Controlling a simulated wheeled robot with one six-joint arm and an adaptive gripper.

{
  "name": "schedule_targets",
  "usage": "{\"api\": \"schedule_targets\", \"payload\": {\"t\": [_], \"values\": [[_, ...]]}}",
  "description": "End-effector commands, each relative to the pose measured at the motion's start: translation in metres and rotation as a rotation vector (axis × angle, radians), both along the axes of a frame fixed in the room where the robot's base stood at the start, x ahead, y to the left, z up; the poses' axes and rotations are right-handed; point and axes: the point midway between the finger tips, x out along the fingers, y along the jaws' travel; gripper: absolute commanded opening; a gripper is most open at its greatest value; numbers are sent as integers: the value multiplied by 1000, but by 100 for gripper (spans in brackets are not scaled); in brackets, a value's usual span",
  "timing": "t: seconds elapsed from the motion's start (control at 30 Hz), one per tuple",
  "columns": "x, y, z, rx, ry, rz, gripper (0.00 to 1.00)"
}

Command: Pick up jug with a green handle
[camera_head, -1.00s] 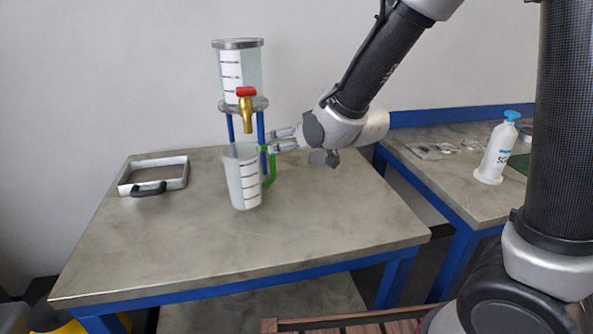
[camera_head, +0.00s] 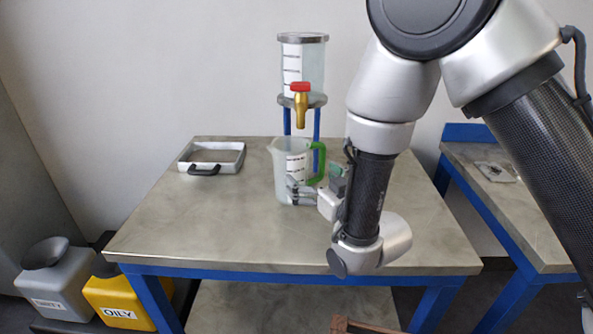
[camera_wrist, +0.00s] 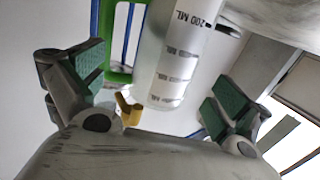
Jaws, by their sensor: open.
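The jug (camera_head: 286,165) is translucent white with a graduated label and a green handle (camera_head: 319,163) on its right side. It stands upright on the table (camera_head: 240,233) below the brass tap (camera_head: 301,108). My gripper (camera_head: 311,190) is low at the jug's right front, just under the handle. In the wrist view my open gripper (camera_wrist: 155,88) has its green-padded fingers apart, with the jug (camera_wrist: 170,65) showing between and beyond them. The green handle (camera_wrist: 122,45) lies toward the left finger. Whether either finger touches the jug cannot be told.
The tap belongs to a clear vessel (camera_head: 313,62) on a blue-legged stand behind the jug. A grey tray with a black handle (camera_head: 228,165) lies at the table's back left. The left and front of the table are clear. Grey and yellow canisters (camera_head: 118,296) stand at lower left.

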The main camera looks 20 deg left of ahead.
Motion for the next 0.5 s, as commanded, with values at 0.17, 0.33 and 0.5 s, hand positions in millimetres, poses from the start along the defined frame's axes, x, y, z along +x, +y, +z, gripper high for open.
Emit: {"api": "schedule_targets", "payload": {"t": [0.17,0.33,0.5], "values": [[-2,13,-3,15,-24,15,100],[12,28,-4,15,-23,16,100],[30,48,-6,15,-22,14,100]]}}
